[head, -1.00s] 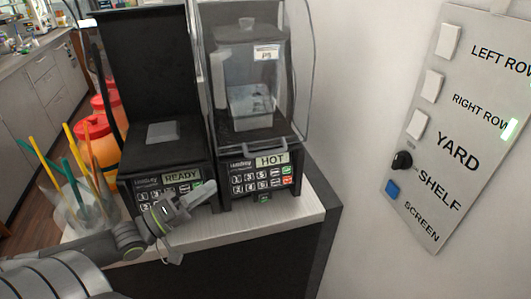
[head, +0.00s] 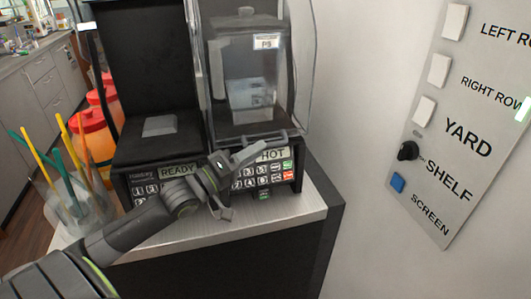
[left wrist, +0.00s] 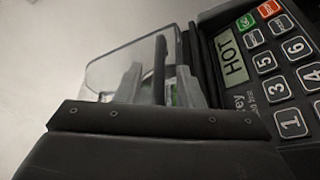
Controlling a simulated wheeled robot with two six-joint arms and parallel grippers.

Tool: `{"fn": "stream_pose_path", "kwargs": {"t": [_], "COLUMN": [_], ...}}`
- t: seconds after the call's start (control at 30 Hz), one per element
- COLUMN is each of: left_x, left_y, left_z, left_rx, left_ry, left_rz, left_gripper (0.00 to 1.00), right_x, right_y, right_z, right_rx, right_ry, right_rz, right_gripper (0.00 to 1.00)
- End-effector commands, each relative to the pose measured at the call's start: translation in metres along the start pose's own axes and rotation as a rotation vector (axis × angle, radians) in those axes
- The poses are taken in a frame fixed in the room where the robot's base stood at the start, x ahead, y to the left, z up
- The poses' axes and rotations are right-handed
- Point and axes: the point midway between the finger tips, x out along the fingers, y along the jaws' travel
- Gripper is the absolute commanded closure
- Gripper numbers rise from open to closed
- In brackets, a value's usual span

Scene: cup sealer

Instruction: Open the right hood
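The right hood (head: 296,75) is a clear cover, down over a box with a labelled lid (head: 265,43) inside the right machine. Its front lower edge carries a bar (head: 275,136). My left gripper (head: 247,180) is in front of the right machine's keypad, just below that bar, with its fingers spread and nothing seen held. One finger covers part of the HOT display. In the left wrist view, the two fingers stand apart (left wrist: 160,85), with a dark upright bar and a clear panel (left wrist: 110,70) showing between and behind them. I cannot tell whether they touch. My right gripper is out of view.
The left machine (head: 160,155) shows READY. A clear holder of coloured straws (head: 75,205) and orange-red containers (head: 92,135) stand at left. A wall panel (head: 460,150) with switches and a dark knob is at right. The counter's front strip (head: 270,220) is clear.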

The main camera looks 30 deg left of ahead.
Motion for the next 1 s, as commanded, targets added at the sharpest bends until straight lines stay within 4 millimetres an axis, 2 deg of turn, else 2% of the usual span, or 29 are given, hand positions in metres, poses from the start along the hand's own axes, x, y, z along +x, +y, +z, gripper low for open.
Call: {"fn": "stream_pose_path", "kwargs": {"t": [0.03, 0.3, 0.73, 0.77, 1.0], "left_x": [0.006, 0.031, 0.037, 0.037, 0.037], "left_y": [-0.002, -0.001, 0.0, 0.0, 0.0], "left_z": [0.002, 0.001, 0.0, 0.0, 0.0], "left_rx": [0.001, -0.001, -0.001, -0.001, -0.001], "left_ry": [0.001, 0.002, -0.001, -0.001, -0.001], "left_rz": [0.006, 0.002, -0.001, -0.001, -0.001], "left_gripper": [0.66, 0.66, 0.66, 0.67, 0.98], "right_x": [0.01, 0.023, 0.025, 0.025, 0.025], "right_y": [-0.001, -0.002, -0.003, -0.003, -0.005], "right_z": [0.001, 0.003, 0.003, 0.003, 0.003], "right_rx": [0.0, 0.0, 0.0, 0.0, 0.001], "right_ry": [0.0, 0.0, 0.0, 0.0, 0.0], "right_rz": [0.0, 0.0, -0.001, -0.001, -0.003], "right_gripper": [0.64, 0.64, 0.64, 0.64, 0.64]}}
